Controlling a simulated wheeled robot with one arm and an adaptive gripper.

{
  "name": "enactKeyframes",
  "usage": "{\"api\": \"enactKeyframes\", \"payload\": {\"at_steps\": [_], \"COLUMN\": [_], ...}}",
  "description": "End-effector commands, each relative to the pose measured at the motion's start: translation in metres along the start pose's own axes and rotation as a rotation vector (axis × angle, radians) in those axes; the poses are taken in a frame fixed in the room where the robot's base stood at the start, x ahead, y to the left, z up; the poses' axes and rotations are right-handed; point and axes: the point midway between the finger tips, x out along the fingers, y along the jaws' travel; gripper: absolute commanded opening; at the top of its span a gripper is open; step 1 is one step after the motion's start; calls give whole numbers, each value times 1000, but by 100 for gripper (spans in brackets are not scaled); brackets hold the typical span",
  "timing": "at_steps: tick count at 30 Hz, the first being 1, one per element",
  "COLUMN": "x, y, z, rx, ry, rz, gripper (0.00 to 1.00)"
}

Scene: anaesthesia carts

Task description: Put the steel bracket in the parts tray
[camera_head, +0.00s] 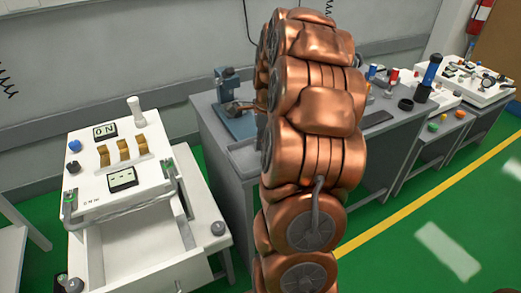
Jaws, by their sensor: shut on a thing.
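My copper-coloured arm (315,140) rises through the middle of the view and hides much of the grey bench behind it. My gripper is not in view; it may be behind the arm links. I cannot make out the steel bracket. I cannot identify the parts tray with certainty; a dark flat item (377,118) lies on the bench just right of my arm, too small to tell what it is.
A white cart (112,185) with switches and an open drawer (150,250) stands at left. A blue vise-like device (228,90) is on the grey bench (212,125). A blue-black cylinder (430,75) and white panels stand at right. Green floor is clear at lower right.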

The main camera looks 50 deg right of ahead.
Motion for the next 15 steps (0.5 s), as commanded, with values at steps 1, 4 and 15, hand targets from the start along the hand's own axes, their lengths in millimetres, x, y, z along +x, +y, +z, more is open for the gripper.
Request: {"api": "enactKeyframes", "payload": {"at_steps": [1, 4, 15], "x": [6, 17, 32], "y": [2, 2, 1], "z": [0, -1, -3], "rx": [0, 0, 0], "ry": [-1, -1, -1], "rz": [6, 4, 1], "gripper": [0, 0, 0]}}
